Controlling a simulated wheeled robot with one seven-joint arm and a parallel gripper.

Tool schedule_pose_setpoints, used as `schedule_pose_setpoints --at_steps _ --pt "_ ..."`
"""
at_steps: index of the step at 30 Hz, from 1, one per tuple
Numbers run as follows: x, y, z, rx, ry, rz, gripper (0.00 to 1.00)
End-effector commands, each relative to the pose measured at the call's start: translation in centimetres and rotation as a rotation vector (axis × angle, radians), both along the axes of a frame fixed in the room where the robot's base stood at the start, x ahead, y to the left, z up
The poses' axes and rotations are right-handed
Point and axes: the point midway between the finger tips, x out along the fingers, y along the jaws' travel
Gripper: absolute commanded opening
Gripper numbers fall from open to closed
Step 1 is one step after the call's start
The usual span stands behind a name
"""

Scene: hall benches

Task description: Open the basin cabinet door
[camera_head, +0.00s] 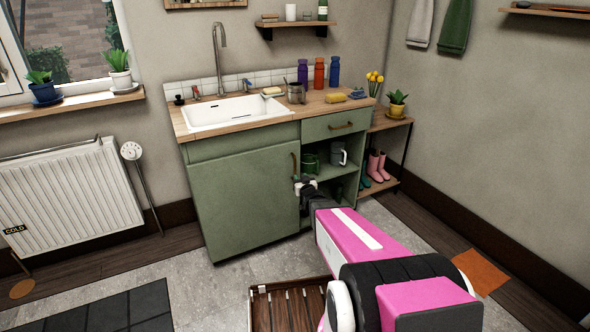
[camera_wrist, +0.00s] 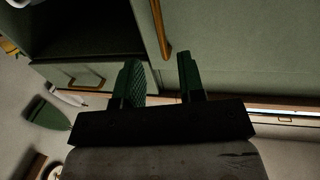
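The green basin cabinet door (camera_head: 243,195) is shut below the white sink. Its upright brass handle (camera_head: 294,166) is near the door's right edge. My gripper (camera_head: 305,184) is at the lower end of this handle, in front of the open shelves. In the wrist view my gripper (camera_wrist: 159,66) has its two fingers apart with nothing gripped. The handle (camera_wrist: 160,28) lies just beyond the fingertips, its near end in line with the gap between them. The door (camera_wrist: 240,50) fills the right of that view. Whether a finger touches the handle cannot be told.
Open shelves right of the door hold a green mug (camera_head: 311,162) and a grey mug (camera_head: 338,154), with a drawer (camera_head: 335,124) above. A slatted wooden mat (camera_head: 290,306) lies on the floor. A radiator (camera_head: 70,195) stands left; floor before the door is clear.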

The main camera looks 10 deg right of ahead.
Motion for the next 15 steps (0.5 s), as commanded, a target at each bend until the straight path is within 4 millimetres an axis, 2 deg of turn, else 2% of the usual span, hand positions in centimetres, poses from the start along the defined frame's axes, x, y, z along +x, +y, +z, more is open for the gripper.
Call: schedule_pose_setpoints --at_steps 15 --pt "8.5 0.9 -0.1 0.001 0.001 -0.001 0.36"
